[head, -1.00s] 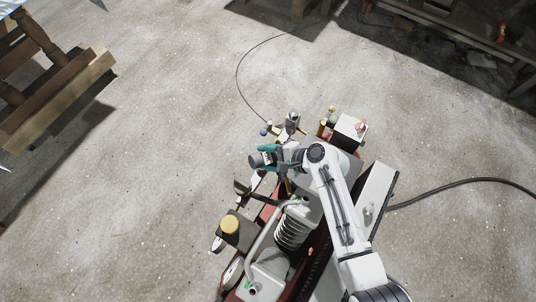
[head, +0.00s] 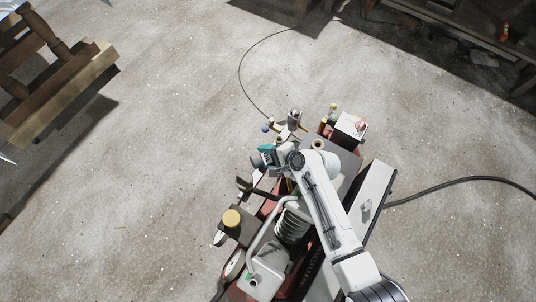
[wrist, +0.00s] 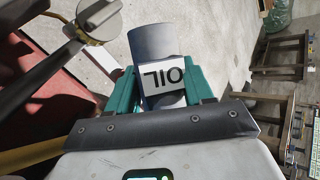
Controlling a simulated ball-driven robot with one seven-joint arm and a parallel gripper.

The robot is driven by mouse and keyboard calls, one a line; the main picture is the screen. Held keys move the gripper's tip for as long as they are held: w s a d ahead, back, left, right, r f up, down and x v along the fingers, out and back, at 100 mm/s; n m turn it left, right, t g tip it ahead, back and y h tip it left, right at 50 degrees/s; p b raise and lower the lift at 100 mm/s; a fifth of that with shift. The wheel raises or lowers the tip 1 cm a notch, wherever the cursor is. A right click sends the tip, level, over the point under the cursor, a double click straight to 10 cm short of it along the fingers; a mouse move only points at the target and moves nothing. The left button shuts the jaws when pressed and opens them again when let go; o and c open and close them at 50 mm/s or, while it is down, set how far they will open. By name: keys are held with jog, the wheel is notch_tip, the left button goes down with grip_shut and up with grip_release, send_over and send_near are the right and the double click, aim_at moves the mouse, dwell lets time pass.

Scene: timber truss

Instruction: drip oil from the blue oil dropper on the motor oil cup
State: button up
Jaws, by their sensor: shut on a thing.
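My gripper (head: 268,156) is over the upper left part of a red machine in the head view. In the wrist view its two teal fingers (wrist: 162,90) are shut around the oil dropper (wrist: 152,42), a blue-grey cylinder with a white label reading "OIL" upside down. The dropper's tip is hidden, and I cannot tell whether any oil is coming out. A round metal part (wrist: 98,20) on a dark rod shows left of the dropper in the wrist view. I cannot tell for sure which part is the motor oil cup.
The machine carries a ribbed cylinder (head: 291,226), a grey tank (head: 262,272), a yellow cap (head: 232,218) and an upright metal cylinder (head: 294,119). A black cable (head: 460,182) lies on the floor at right. A wooden stand (head: 65,90) is at upper left. The floor left of the machine is clear.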

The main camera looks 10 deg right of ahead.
jog(key=shift+r+p, duration=3.75)
jog(key=shift+r, duration=0.45)
jog(key=n+h+p, duration=0.1)
jog(key=h+p, duration=0.1)
jog(key=p, duration=0.2)
jog(key=shift+a+t+h, duration=0.15)
jog(key=shift+t+h, duration=0.15)
jog(key=shift+h, duration=0.1)
jog(key=shift+f+n+t+h, duration=0.2)
jog(key=shift+n+t+h, duration=0.1)
jog(key=shift+n+h, duration=0.15)
jog(key=shift+f+h, duration=0.1)
jog(key=shift+h, duration=0.15)
jog(key=shift+s+n+h, duration=0.1)
jog(key=shift+n+h, duration=0.15)
jog(key=shift+h, duration=0.05)
jog(key=shift+f+b, duration=0.25)
jog(key=shift+b, duration=0.1)
jog(key=shift+n+t+h+b, duration=0.4)
jog(key=shift+h+b, duration=0.4)
jog(key=shift+b, duration=0.45)
